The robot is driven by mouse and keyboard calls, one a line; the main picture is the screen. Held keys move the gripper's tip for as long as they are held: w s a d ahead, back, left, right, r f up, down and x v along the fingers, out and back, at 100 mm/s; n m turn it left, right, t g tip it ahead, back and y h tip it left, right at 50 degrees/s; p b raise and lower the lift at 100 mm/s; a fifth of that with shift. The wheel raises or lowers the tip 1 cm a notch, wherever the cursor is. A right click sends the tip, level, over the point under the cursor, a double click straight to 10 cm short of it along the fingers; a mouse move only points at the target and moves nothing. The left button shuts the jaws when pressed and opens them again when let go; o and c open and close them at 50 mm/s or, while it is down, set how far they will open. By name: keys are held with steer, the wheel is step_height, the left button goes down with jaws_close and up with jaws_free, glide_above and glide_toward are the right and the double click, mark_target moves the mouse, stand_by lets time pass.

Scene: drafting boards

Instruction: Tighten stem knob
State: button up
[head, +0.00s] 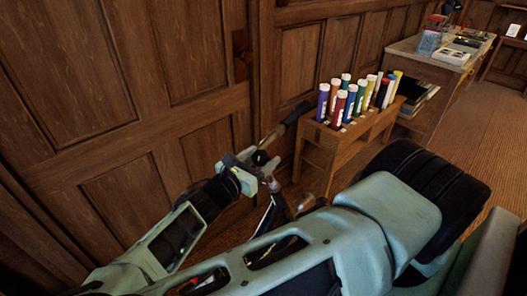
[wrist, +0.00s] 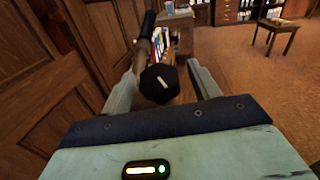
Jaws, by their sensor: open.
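The stem knob (wrist: 158,84) is a black, many-sided knob with a white line on its face, in the middle of the wrist view. In the head view the dark knob (head: 261,157) is small and partly hidden by my gripper (head: 257,168). A dark stem or arm (wrist: 146,40) runs up behind the knob, ending in a dark part (head: 297,112) in the head view. My gripper (wrist: 164,74) is open, with one finger on each side of the knob. Gaps show beside the knob, more clearly on the right; I cannot tell its exact depth between the fingers.
Panelled wooden walls (head: 140,110) stand close on the left. A wooden rack (head: 340,143) with several coloured tubes is behind the gripper. Farther back is a desk (head: 425,60) with items on it. A small table (wrist: 276,27) stands on open carpet to the right.

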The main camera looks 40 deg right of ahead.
steer(key=shift+w+d, duration=0.2)
steer(key=shift+d, duration=0.75)
steer(key=c, duration=1)
steer(key=shift+o, duration=0.2)
